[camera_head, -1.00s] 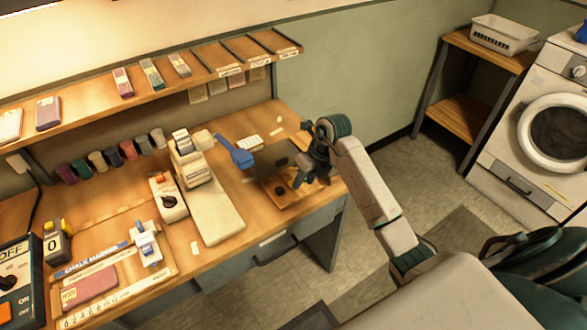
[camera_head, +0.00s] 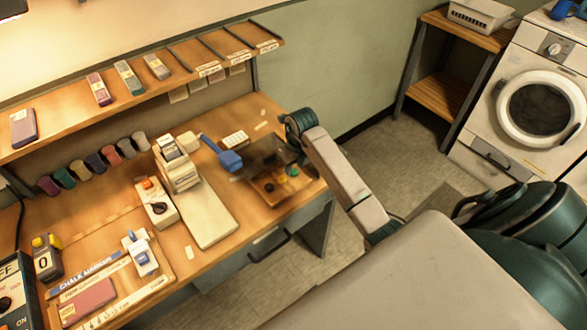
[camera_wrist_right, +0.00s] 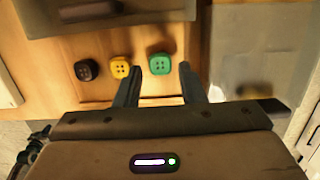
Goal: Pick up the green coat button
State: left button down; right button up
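The green coat button (camera_wrist_right: 160,66) lies on a wooden tray (camera_wrist_right: 190,18) in the right wrist view, just beyond and between my right fingertips. It is small in the head view (camera_head: 293,170). A yellow button (camera_wrist_right: 121,67) and a black button (camera_wrist_right: 87,70) lie to its left in a row. My right gripper (camera_wrist_right: 160,75) is open, its two fingers apart with nothing between the pads. In the head view my right gripper (camera_head: 291,158) is a blur over the tray, beside the green button. My left gripper is in neither view.
A grey box-like thing (camera_wrist_right: 100,18) stands above the buttons in the wrist view. In the head view a blue-handled tool (camera_head: 228,158) and a label machine (camera_head: 178,165) stand left of the tray. The desk's front edge is close by.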

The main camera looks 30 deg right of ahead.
jog(key=shift+f, duration=0.85)
jog(key=shift+w+f, duration=0.1)
jog(key=shift+f, duration=0.05)
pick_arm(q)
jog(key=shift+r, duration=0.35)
pick_arm(e)
jog(key=c, duration=0.7)
jog(key=shift+c, duration=0.2)
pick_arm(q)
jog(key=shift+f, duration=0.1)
